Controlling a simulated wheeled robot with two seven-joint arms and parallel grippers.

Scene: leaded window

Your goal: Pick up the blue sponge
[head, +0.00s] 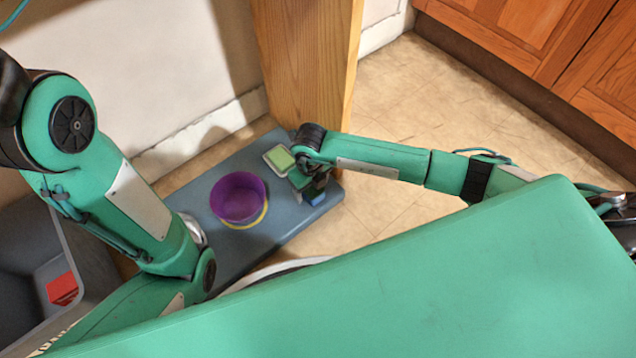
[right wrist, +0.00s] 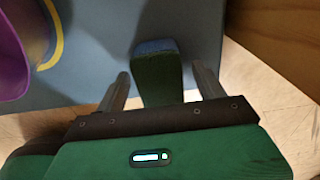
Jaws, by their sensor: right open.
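The blue sponge (head: 318,198) is at the right edge of a blue-grey low table (head: 215,262), partly hidden by my right gripper (head: 311,184) in the head view. In the right wrist view the sponge (right wrist: 158,82) shows a dark green face and a blue far end. It lies between the two fingers of my right gripper (right wrist: 160,76), with a gap visible on each side. The gripper is open and does not grip it. My left arm comes in from the left, but its gripper is out of sight.
A purple bowl (head: 238,196) stands over a yellow ring (head: 246,224) on the table. A green block in a pale dish (head: 268,158) lies close to my right wrist. A wooden post (head: 305,70) rises behind. A grey bin (head: 88,255) with a red item is at left.

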